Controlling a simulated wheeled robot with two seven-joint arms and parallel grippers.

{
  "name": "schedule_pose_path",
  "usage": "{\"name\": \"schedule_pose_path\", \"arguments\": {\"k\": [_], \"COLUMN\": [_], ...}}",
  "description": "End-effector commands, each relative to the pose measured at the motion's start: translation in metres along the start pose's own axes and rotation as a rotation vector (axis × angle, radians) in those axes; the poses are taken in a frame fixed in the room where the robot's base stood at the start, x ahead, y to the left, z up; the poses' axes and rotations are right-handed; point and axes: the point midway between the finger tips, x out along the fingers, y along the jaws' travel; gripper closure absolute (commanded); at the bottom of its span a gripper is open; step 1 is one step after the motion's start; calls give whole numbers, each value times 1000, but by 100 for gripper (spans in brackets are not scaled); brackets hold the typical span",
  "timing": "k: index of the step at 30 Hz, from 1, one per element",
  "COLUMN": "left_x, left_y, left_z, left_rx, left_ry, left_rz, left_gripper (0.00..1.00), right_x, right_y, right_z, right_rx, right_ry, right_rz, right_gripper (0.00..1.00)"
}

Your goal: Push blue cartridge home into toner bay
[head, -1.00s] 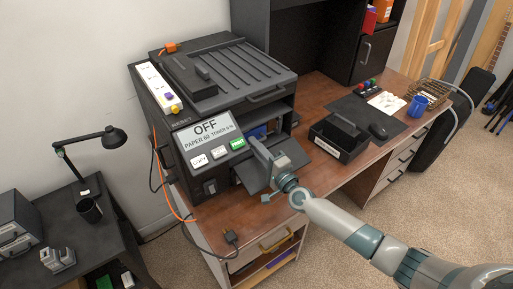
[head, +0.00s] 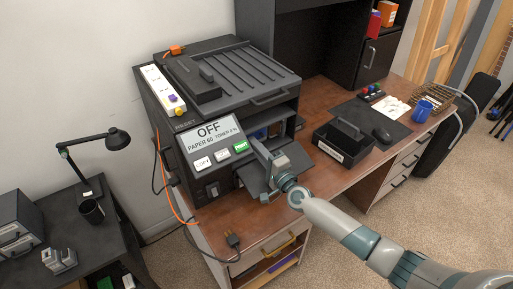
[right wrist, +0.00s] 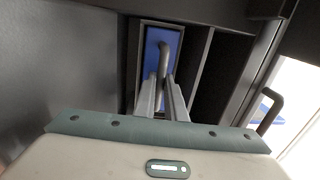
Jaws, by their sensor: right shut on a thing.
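The blue cartridge (right wrist: 153,42) stands upright in a narrow slot of the toner bay (right wrist: 142,75) in the right wrist view, with a dark curved handle on its front face. In the head view only a small patch of the blue cartridge (head: 261,133) shows inside the black copier (head: 210,125). My right gripper (right wrist: 167,88) is shut on the cartridge's handle, and its fingers also show at the bay opening in the head view (head: 258,152). How deep the cartridge sits is hard to tell. My left gripper is not in view.
A lowered flap (head: 252,183) lies beneath my right gripper. A black open box (head: 345,145) stands on the desk to the right, with a blue mug (head: 421,110) farther right.

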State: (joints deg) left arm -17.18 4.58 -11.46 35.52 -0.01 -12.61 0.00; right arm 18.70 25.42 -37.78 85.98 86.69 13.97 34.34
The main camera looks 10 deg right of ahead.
Motion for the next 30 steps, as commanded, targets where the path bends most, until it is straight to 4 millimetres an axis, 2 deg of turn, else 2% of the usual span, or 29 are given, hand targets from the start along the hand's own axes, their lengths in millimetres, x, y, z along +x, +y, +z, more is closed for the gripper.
{"name": "schedule_pose_path", "arguments": {"k": [12,13,15,21,22,30], "left_x": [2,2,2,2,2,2], "left_y": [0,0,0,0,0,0], "left_z": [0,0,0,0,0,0], "left_rx": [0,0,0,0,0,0], "left_ry": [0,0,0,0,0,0], "left_rz": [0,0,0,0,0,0], "left_gripper": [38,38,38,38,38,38], "right_x": [10,9,9,9,8,8], "right_y": [-2,-2,-2,-1,1,1], "right_z": [0,0,0,0,0,0], "right_rx": [0,0,0,0,0,0], "right_ry": [2,2,1,1,0,0], "right_rz": [-4,-4,-4,-2,1,0], "right_gripper": [100,82,68,68,72,72]}}
